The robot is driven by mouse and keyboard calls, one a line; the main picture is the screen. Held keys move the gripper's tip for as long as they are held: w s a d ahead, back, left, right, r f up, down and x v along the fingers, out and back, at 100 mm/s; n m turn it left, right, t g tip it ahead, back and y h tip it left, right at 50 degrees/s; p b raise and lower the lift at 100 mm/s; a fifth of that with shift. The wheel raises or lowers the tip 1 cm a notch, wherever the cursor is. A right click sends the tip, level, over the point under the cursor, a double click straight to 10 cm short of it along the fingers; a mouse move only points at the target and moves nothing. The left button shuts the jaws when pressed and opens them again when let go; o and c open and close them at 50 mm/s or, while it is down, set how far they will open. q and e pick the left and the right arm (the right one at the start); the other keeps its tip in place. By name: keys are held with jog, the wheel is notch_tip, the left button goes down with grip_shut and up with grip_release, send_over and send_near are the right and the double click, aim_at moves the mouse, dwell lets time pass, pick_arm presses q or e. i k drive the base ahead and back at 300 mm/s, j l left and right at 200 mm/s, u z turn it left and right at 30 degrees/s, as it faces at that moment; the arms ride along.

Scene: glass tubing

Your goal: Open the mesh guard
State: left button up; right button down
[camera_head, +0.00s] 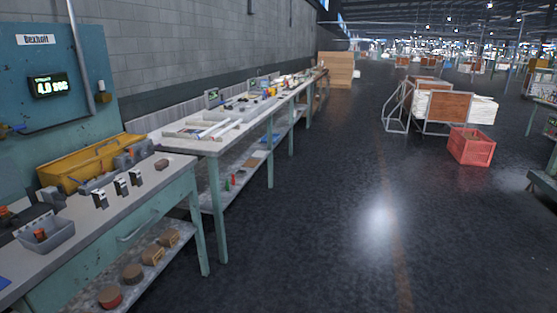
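I cannot make out a mesh guard for certain in the head view. A blue-green machine panel (45,95) with a lit green display (49,85) stands at the far left, cut off by the picture's edge. A yellow open-topped housing or tray (90,160) sits at the back of the bench before it; I cannot tell whether mesh is part of it. Neither of my grippers is in view.
A green-legged workbench (150,190) runs along the left, carrying a grey bin (45,240) and small black-and-white fixtures. A longer table (215,145) continues behind it. A red crate (471,147) stands on the right. The dark floor (340,220) in the middle is clear.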

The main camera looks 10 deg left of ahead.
aim_at(62, 168)
jog(key=i+l+u, duration=0.15)
jog(key=i+u, duration=0.3)
jog(key=i+l+u, duration=0.3)
jog(key=i+u, duration=0.15)
jog(key=i, duration=0.15)
jog(key=i+l+u, duration=0.3)
jog(key=u, duration=0.15)
jog(key=i+l+u, duration=0.25)
jog(key=l+u, duration=0.15)
